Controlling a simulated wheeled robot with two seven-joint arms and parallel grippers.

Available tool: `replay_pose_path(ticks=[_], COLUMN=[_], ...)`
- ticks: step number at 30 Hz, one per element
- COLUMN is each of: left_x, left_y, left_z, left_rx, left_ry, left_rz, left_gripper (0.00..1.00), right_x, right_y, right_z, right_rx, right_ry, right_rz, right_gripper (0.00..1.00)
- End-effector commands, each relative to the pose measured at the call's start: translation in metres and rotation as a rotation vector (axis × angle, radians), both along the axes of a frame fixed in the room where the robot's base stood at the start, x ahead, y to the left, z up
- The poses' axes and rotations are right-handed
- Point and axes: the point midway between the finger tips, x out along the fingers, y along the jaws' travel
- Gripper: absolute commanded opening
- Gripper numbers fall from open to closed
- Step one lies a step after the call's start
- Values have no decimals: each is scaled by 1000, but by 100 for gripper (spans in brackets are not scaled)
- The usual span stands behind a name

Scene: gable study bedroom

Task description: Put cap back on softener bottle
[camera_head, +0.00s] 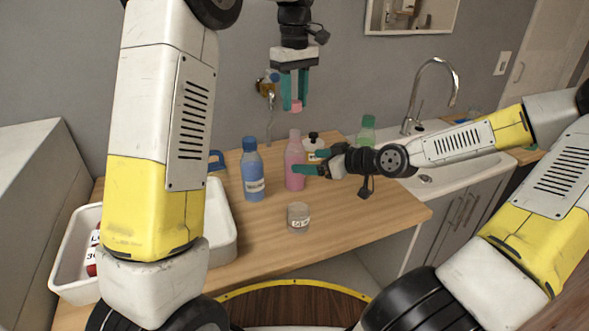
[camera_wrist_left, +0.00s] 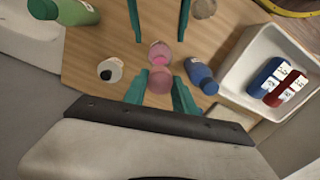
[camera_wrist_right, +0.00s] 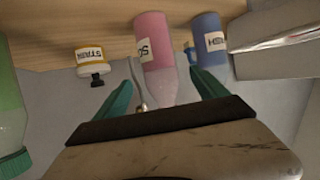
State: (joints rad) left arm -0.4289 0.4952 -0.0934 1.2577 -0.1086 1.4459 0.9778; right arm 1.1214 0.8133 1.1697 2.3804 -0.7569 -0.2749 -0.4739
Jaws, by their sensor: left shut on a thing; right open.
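The pink softener bottle (camera_head: 295,172) stands upright on the wooden counter; part of its label, "SO", shows in the right wrist view (camera_wrist_right: 153,45). My left gripper (camera_head: 296,103) points down above the bottle and is shut on a pink cap (camera_head: 296,107). In the left wrist view the cap (camera_wrist_left: 160,79) is between the fingertips, with the uncapped bottle (camera_wrist_left: 159,52) below it. A gap separates cap and bottle in the head view. My right gripper (camera_head: 309,163) reaches in from the right, open, its fingers at the bottle's sides; contact cannot be told.
A blue bottle (camera_head: 252,176) stands left of the pink one. A starch bottle (camera_wrist_right: 90,59) with a black top and a green bottle (camera_head: 367,131) stand behind to the right. A small jar (camera_head: 299,219) stands in front. A white tray (camera_head: 225,245) is at left, a sink at right.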

Motion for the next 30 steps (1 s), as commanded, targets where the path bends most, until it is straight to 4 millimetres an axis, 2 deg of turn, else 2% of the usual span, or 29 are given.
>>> replay_pose_path(ticks=[9, 16, 22, 30], left_x=[0, 0, 0, 0], left_y=[0, 0, 0, 0], left_z=[0, 0, 0, 0], left_rx=[0, 0, 0, 0], left_ry=[0, 0, 0, 0], left_rz=[0, 0, 0, 0], left_gripper=[0, 0, 0, 0], right_x=[31, 50, 58, 59], right_y=[38, 60, 68, 69], right_z=[-19, -32, -37, -38], right_rx=[0, -1, -1, -1], right_ry=[-2, -2, -1, -2], right_rz=[4, 2, 0, 0], right_gripper=[82, 82, 82, 82])
